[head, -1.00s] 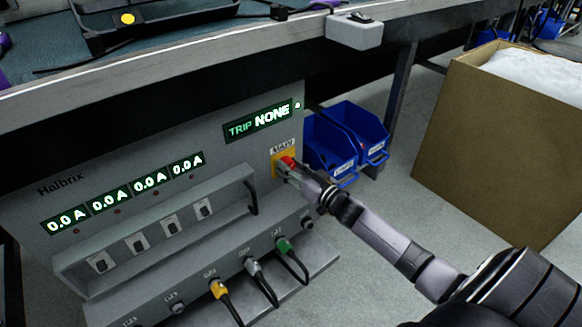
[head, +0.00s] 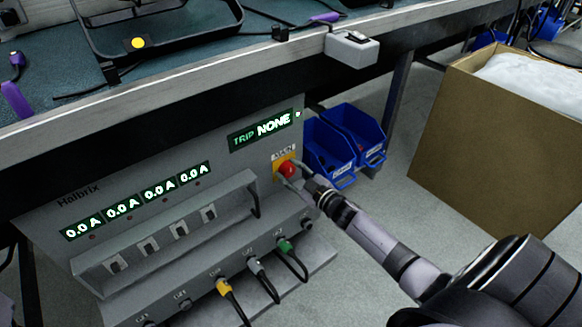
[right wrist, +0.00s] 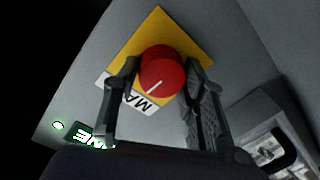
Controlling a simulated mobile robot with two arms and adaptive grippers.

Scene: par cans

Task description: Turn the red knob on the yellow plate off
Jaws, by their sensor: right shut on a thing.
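The red knob (head: 288,169) sits on the yellow plate (head: 277,162) under a label reading MAIN, on the front of a grey power unit (head: 130,180). My right gripper (head: 291,174) reaches it from the lower right. In the right wrist view the red knob (right wrist: 162,74) shows a white pointer line, slanted on its face, with the yellow plate (right wrist: 190,37) behind it. The fingers of my right gripper (right wrist: 160,85) stand on either side of the knob and are shut on it. My left gripper is not in view.
Displays on the unit read 0.0 A and TRIP NONE (head: 264,130). A handle bar and several cable plugs stick out below. Blue bins (head: 345,140) stand right of the unit, a cardboard box (head: 490,140) farther right. The workbench edge (head: 200,95) overhangs above.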

